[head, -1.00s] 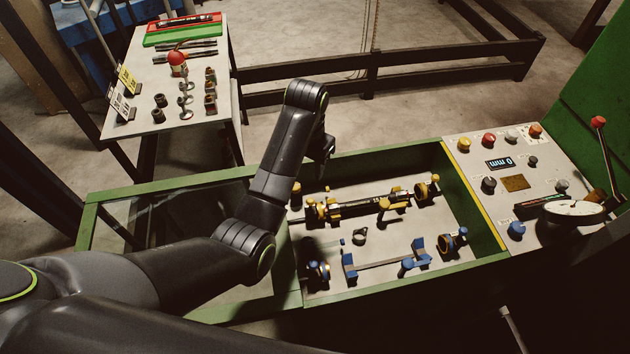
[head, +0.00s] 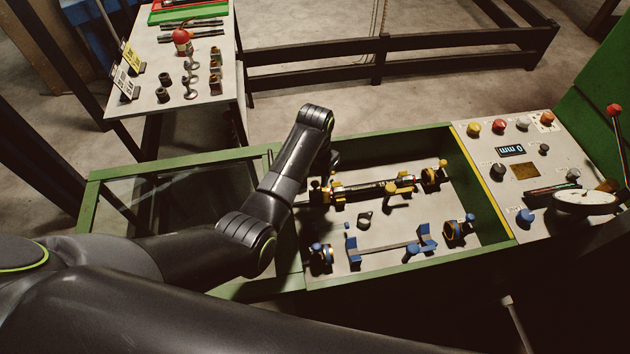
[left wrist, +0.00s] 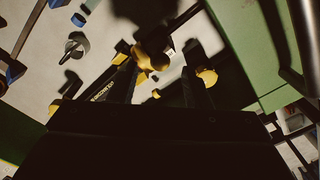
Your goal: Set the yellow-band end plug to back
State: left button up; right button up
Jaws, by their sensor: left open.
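The yellow-band end plug (head: 319,190) is at the left end of a black hose with yellow fittings (head: 365,188) in the green-framed bed. A similar yellow-banded fitting (head: 434,176) stands at the far right end. My left gripper (head: 333,168) points down just above the left end, and my arm partly covers that area. My right gripper is not in view.
Blue-banded parts (head: 321,257) and blue supports (head: 426,238) are in the front of the bed. A control panel (head: 525,170) with knobs and a gauge is at the right. A side table (head: 150,100) with fittings is at the back left.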

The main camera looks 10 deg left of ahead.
aim_at(315, 182)
pick_arm(q)
jog(key=shift+f, duration=2.3)
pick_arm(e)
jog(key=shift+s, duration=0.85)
pick_arm(q)
grip_shut()
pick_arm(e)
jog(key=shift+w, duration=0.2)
